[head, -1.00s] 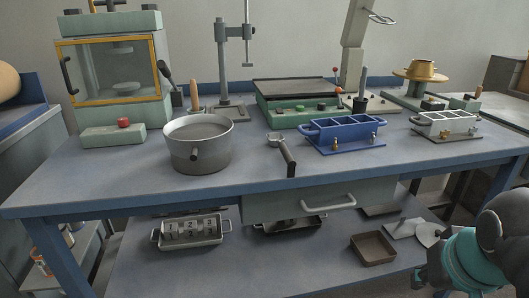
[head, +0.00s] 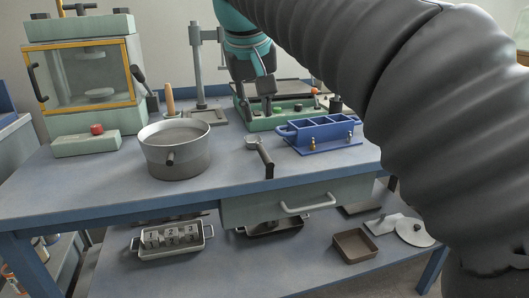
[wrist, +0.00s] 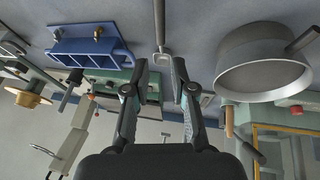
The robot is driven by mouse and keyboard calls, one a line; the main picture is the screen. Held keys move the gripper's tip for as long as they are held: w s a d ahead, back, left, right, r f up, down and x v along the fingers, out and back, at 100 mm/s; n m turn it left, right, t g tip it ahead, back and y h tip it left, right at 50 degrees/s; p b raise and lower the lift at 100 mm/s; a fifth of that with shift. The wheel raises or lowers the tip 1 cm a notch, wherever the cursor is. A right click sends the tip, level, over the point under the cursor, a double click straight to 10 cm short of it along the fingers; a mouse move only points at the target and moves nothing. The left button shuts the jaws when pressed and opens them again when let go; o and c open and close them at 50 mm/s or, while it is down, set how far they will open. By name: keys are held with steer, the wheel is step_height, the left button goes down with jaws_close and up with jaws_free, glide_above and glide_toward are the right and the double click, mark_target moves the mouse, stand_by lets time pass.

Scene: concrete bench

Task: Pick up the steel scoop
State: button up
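The steel scoop lies on the bench between the grey pot and the blue mould. Its round steel head (head: 254,142) points to the back and its dark handle (head: 265,157) to the front edge. In the wrist view, which looks upside down, the scoop (wrist: 159,27) stretches from the top edge down towards the gap between my fingertips. My gripper (head: 267,98) is above the bench, behind the scoop and apart from it in the head view. In the wrist view my gripper (wrist: 160,66) has its two fingers spread with nothing between them.
The grey pot (head: 178,158) stands left of the scoop. The blue mould (head: 320,140) is to its right. The green box with knobs (head: 262,122) is behind. A glass-fronted press (head: 90,80) stands at the back left. My arm hides the right side.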

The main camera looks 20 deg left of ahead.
mark_target(262, 149)
steer(key=b+x, duration=0.2)
steer(key=x, duration=1.1)
steer(key=shift+w+f+b, duration=0.1)
steer(key=shift+f+b, duration=0.15)
steer(key=shift+b, duration=0.15)
jaws_close()
